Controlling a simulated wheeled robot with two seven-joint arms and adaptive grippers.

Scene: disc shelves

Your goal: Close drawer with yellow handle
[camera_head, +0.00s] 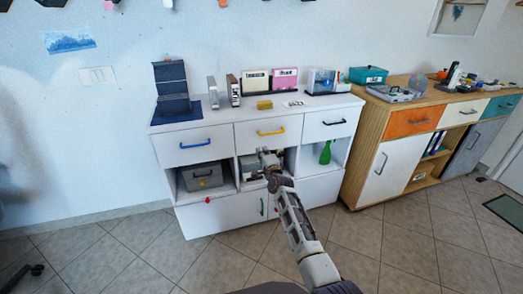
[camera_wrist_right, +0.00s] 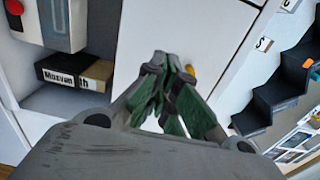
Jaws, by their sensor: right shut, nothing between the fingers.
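The drawer with the yellow handle (camera_head: 270,132) is the middle one in the top row of a white cabinet. Its white front (camera_head: 247,139) looks about in line with its neighbours; I cannot tell whether a small gap is left. My right gripper (camera_head: 265,152) is just below the yellow handle, in front of the cabinet. In the right wrist view my right gripper (camera_wrist_right: 168,62) has its fingertips together and empty, close to the white front (camera_wrist_right: 200,25). The yellow handle (camera_wrist_right: 190,70) is partly hidden behind the fingers; contact is unclear. My left gripper is not in view.
Drawers with a blue handle (camera_head: 195,144) and a black handle (camera_head: 334,122) flank it. Open compartments below hold a grey box (camera_head: 203,178) and a green bottle (camera_head: 325,153). A wooden cabinet (camera_head: 369,137) stands to the right. The tiled floor in front is clear.

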